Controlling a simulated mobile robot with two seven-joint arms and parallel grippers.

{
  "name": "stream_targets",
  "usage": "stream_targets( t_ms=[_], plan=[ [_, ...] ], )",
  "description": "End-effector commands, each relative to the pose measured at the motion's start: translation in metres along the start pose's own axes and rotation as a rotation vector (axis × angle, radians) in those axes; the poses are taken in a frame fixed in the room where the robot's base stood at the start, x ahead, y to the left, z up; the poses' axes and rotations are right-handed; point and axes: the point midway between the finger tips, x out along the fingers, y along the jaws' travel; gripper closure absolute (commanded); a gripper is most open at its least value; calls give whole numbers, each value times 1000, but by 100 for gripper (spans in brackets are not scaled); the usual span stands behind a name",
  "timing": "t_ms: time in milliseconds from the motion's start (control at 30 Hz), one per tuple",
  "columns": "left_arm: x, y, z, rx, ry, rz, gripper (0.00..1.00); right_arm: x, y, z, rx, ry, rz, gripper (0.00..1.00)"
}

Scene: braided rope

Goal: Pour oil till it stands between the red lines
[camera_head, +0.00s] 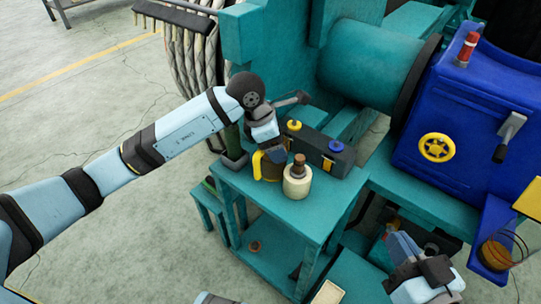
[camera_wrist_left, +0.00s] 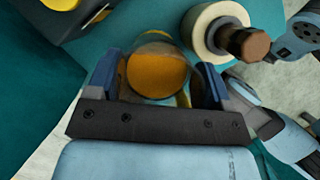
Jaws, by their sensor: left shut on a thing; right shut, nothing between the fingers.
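My left gripper (camera_head: 268,152) is shut on a round jug (camera_head: 267,168) with amber oil inside and a yellow part on its side. In the left wrist view, the jug (camera_wrist_left: 158,75) sits between the two fingers (camera_wrist_left: 158,88), and the oil shows through its round top. In the head view the jug is at the teal stand, partly hidden by the gripper; I cannot tell if it touches the top. A dark box (camera_head: 312,148) with a yellow cap (camera_head: 294,125) and a blue cap (camera_head: 336,146) is just behind. My right gripper (camera_head: 420,272) is shut and empty at lower right. No red lines are discernible.
A cream container (camera_head: 297,184) with a brown top stands close beside the jug on the teal stand (camera_head: 285,215). A blue machine housing (camera_head: 470,110) with a yellow handwheel (camera_head: 436,147) is on the right.

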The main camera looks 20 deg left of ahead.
Motion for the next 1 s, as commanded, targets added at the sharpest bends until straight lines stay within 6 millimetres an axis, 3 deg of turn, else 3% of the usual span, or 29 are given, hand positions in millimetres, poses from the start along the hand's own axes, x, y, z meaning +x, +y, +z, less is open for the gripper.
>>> stream_targets(
  t_ms=[800, 1000],
  plan=[
    [-53, 1, 22, 1, -1, 2, 67, -3, -6, -37, 0, -1, 0, 100],
    [-56, 0, 23, 0, -1, 1, 67, -3, -6, -39, 0, -1, 0, 100]
  ],
)
